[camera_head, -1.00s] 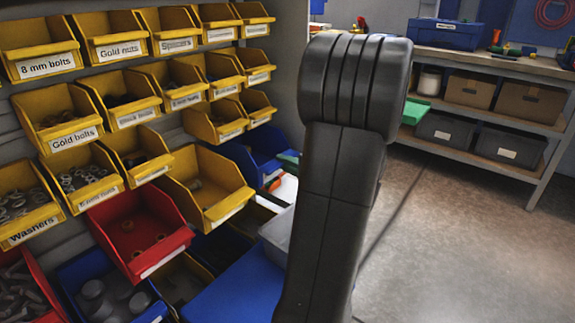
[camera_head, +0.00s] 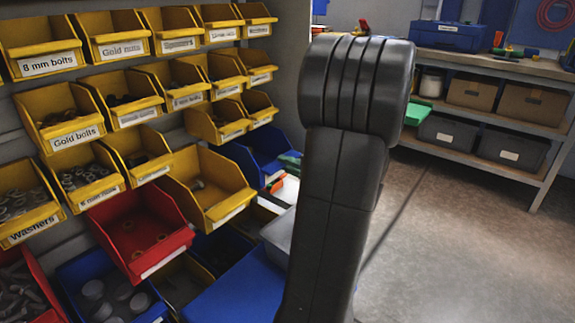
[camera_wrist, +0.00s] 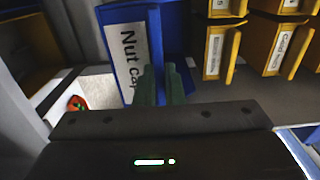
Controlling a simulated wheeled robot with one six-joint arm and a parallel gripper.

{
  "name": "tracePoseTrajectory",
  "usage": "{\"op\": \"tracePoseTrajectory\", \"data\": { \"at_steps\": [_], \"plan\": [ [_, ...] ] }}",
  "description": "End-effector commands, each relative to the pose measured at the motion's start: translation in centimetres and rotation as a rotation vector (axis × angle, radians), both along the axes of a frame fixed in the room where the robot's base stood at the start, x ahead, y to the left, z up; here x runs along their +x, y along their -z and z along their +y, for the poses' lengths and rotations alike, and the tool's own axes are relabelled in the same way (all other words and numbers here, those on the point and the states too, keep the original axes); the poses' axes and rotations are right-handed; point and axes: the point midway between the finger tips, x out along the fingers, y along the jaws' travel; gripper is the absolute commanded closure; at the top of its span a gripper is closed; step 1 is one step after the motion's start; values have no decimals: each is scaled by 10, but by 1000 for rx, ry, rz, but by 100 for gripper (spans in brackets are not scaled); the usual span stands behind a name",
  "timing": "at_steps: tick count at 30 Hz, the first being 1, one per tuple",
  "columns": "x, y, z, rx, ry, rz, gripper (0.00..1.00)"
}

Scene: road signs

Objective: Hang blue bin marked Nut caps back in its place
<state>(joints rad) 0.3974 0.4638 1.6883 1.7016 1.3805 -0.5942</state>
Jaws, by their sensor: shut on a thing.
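The blue bin (camera_wrist: 130,50) with a white label reading "Nut cap", its end cut off, is in the upper middle of the wrist view. The label runs sideways in that picture. My gripper (camera_wrist: 161,78) has its green fingers closed on the bin's front edge, beside the label. In the head view a blue bin (camera_head: 243,158), apparently the same one, is at the right end of the rack, below the yellow rows. My arm hides the area to its right. I cannot tell whether the bin's back touches the rack.
Yellow bins (camera_head: 205,190) are close to its left, with a red bin (camera_head: 135,228) lower down. A white container with an orange thing (camera_wrist: 77,103) is nearby. A blue lid (camera_head: 235,292) lies below. A shelf bench (camera_head: 500,125) stands behind; the right floor is clear.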

Motion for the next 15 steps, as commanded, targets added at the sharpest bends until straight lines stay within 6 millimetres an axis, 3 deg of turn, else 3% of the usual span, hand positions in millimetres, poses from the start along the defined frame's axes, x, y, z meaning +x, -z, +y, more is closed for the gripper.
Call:
{"op": "tracePoseTrajectory", "data": {
  "at_steps": [15],
  "plan": [
    [0, 9, 0, 0, 0, -1, 100]
  ]
}}
